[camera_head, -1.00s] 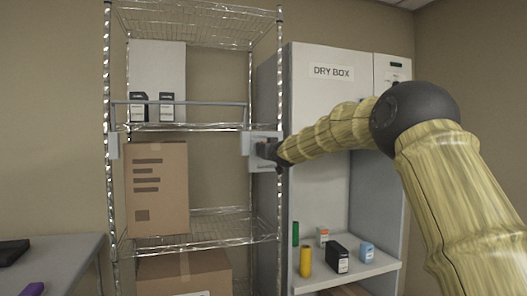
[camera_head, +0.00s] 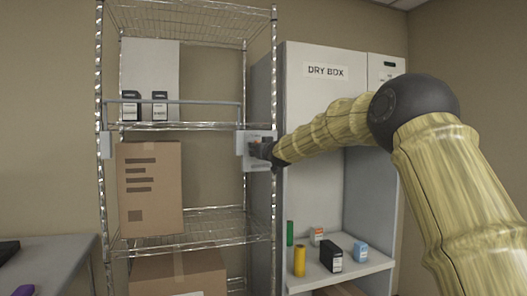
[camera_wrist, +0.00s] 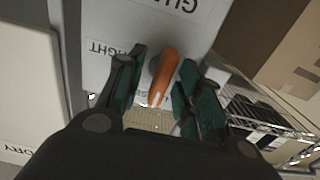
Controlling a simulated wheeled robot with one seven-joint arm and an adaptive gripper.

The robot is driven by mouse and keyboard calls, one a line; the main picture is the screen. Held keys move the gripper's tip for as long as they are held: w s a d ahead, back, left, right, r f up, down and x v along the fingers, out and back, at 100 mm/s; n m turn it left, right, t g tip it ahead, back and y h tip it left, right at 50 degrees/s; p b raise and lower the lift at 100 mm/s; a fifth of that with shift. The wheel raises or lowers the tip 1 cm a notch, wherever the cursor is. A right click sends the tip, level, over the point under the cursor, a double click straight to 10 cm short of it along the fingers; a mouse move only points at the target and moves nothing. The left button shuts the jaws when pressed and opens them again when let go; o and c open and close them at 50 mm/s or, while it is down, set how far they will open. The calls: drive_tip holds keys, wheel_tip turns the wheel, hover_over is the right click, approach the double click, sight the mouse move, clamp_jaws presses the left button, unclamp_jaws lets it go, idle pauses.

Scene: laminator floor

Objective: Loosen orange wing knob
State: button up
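The orange wing knob (camera_wrist: 163,75) stands out from a pale plate (camera_wrist: 105,25) in the wrist view. The plate carries printed labels that appear upside down. My gripper (camera_wrist: 160,100) is open, with one dark green finger on each side of the knob. A narrow gap shows beside the knob, and I see no clear grip on it. In the head view my gripper (camera_head: 262,150) is at the grey bracket plate (camera_head: 246,138) on the rack's right post. The knob is hidden there behind the gripper.
The wire rack (camera_head: 100,200) carries a grey bar (camera_head: 180,102) across its front, black bottles and a cardboard box (camera_head: 150,190). The dry box (camera_head: 320,110) stands close on the right. Its shelf holds a yellow cylinder (camera_head: 299,261) and small containers.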

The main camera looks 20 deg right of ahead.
drive_tip(key=s, duration=1)
drive_tip(key=shift+s, duration=0.35)
drive_tip(key=shift+d+r, duration=0.1)
